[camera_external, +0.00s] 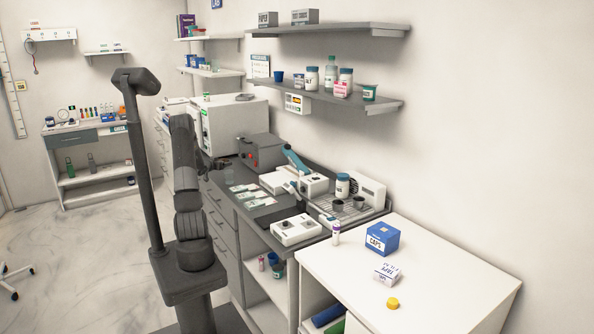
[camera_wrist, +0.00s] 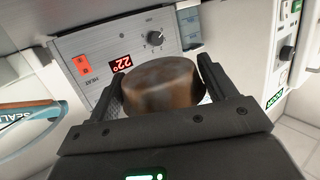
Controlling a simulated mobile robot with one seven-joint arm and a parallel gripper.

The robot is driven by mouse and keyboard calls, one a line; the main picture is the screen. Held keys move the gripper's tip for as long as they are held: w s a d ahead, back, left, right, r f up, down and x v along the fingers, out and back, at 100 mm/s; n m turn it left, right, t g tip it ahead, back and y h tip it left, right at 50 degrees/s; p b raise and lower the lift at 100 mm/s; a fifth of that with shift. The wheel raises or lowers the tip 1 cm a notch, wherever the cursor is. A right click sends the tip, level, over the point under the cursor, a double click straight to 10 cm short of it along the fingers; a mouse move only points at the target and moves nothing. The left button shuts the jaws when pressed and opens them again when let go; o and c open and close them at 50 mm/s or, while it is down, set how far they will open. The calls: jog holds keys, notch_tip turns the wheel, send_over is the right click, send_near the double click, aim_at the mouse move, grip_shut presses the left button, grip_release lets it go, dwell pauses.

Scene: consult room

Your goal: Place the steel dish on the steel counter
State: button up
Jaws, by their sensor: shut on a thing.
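A round, shiny brown-grey vessel, which I take to be the steel dish (camera_wrist: 160,82), sits between the two fingers of my gripper (camera_wrist: 160,68) in the wrist view. The fingers are shut on its sides. Its underside is hidden by the gripper body. In the external view my arm stands in front of the left end of the grey counter (camera_external: 238,207), and the gripper and dish cannot be made out clearly. The counter holds several devices along the wall.
A grey heater box (camera_external: 262,150) with a red display (camera_wrist: 122,63) is just beyond the dish. A blue-armed sealer (camera_external: 293,160), a white device (camera_external: 297,229) and a rack of cups (camera_external: 350,212) crowd the counter. Shelves (camera_external: 330,90) overhang it. The white table (camera_external: 440,270) is partly clear.

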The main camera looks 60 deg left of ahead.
aim_at(223, 177)
jog(key=shift+f, duration=3.3)
jog(key=shift+f, duration=0.15)
jog(key=o, duration=0.7)
jog(key=shift+s+d+r, duration=0.15)
jog(key=shift+s+r, duration=0.1)
jog(key=shift+s, duration=0.05)
jog(key=v, duration=1.1)
jog(key=shift+s+d, duration=0.1)
